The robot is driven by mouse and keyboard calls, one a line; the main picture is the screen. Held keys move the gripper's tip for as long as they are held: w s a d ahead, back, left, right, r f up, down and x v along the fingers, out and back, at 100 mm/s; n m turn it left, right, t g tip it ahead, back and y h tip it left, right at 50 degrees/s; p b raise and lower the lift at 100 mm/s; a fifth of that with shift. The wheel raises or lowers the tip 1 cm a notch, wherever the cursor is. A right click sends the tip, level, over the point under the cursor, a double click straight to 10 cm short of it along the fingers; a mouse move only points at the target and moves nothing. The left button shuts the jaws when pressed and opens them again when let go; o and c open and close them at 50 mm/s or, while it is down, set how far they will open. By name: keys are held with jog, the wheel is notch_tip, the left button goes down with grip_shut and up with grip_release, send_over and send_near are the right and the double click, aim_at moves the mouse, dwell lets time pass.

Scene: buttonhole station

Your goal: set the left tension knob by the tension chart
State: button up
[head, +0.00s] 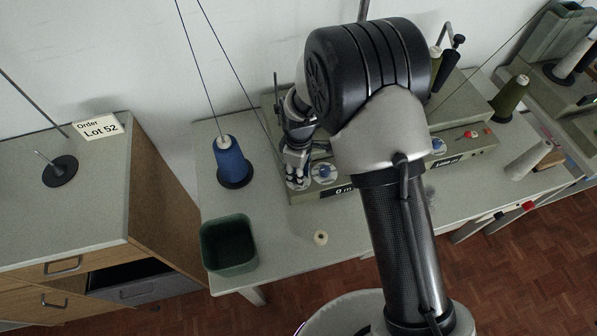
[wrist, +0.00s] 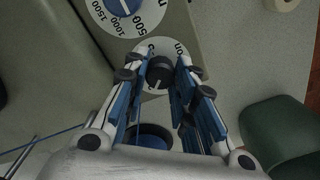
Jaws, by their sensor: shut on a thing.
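My gripper (wrist: 160,82) points down at the left end of the grey machine (head: 302,198). Its fingers stand on both sides of a small black knob (wrist: 159,68) and are shut on it. A light pointer line shows on the knob. The knob sits on a white dial (wrist: 146,48) whose lettering is mostly covered by the fingers. Beside it is a larger dial (head: 323,173) with a blue centre; it also shows in the wrist view (wrist: 124,12), with numbers such as 500, 1000 and 1500. I cannot make out a tension chart.
A blue thread cone (head: 231,161) stands left of the machine. A green bin (head: 229,244) and a small pale spool (head: 320,238) are near the table's front edge. An order card (head: 98,127) reading "Lot 52" stands on the left cabinet (head: 90,190). My arm hides the machine's middle.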

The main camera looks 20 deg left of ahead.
dwell(0.4)
jog(key=o, duration=1.1)
notch_tip(320, 180, up, 12)
jog(key=shift+w, duration=0.1)
